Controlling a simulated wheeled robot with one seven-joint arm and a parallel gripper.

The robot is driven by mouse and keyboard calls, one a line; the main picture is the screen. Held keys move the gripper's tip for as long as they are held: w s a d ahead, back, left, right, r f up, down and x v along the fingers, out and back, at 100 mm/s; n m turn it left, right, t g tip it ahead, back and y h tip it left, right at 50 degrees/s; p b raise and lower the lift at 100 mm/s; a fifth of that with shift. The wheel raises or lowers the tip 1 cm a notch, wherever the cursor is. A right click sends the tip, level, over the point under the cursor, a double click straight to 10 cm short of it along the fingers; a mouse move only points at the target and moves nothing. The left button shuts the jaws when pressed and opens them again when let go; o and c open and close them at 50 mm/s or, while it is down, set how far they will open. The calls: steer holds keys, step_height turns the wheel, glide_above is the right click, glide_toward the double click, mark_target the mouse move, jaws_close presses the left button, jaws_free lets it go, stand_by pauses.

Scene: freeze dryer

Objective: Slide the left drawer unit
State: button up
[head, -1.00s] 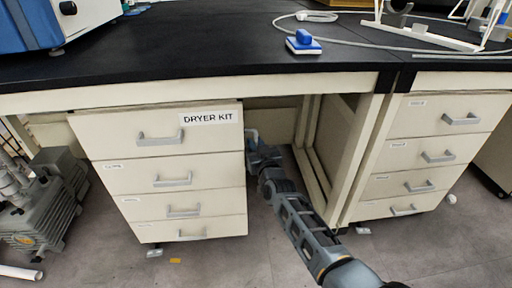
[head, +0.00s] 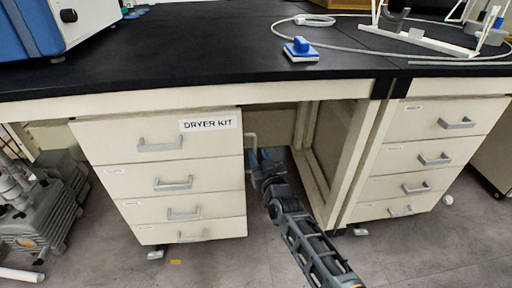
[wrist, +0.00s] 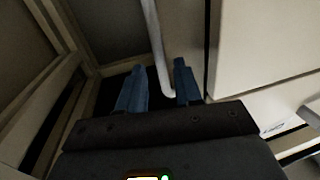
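The left drawer unit (head: 205,152) is cream, with several stacked drawers and a "DRYER KIT" label on its top drawer, and stands under the black bench. A pale bar handle (head: 250,138) shows at its right side; it also shows in the wrist view (wrist: 153,40). My gripper (head: 264,156) is in the knee space just right of the unit, by the handle. In the wrist view, its two blue fingers (wrist: 158,88) are apart, with the bar's lower bend showing between them. I cannot tell whether they touch it.
The bench's wooden frame (head: 345,150) and a second drawer unit (head: 425,160) stand to the right. A grey pump (head: 40,205) is on the floor at the left. The grey floor in front of the left unit is mostly clear.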

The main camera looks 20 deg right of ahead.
steer(key=s, duration=0.2)
steer(key=shift+s+a+p, duration=0.15)
steer(key=shift+s+p, duration=0.15)
steer(key=shift+s, duration=0.05)
steer(key=s+a+f+g+y, duration=0.1)
steer(key=s+a+f, duration=0.1)
steer(key=s, duration=1)
steer(key=s+a+f, duration=0.1)
steer(key=s+f, duration=0.2)
steer(key=s, duration=0.9)
steer(key=s+a+r+n+g, duration=0.1)
steer(key=s+r, duration=0.3)
steer(key=s, duration=0.6)
steer(key=s+a+r, duration=0.1)
steer(key=s+r, duration=0.3)
steer(key=s, duration=0.6)
steer(key=s+r+g+y, duration=0.1)
steer(key=s+r, duration=0.9)
steer(key=r, duration=0.2)
step_height(320, 180, up, 24)
steer(key=p, duration=2.5)
steer(key=shift+w+a+r, duration=0.2)
steer(key=shift+w+r, duration=0.05)
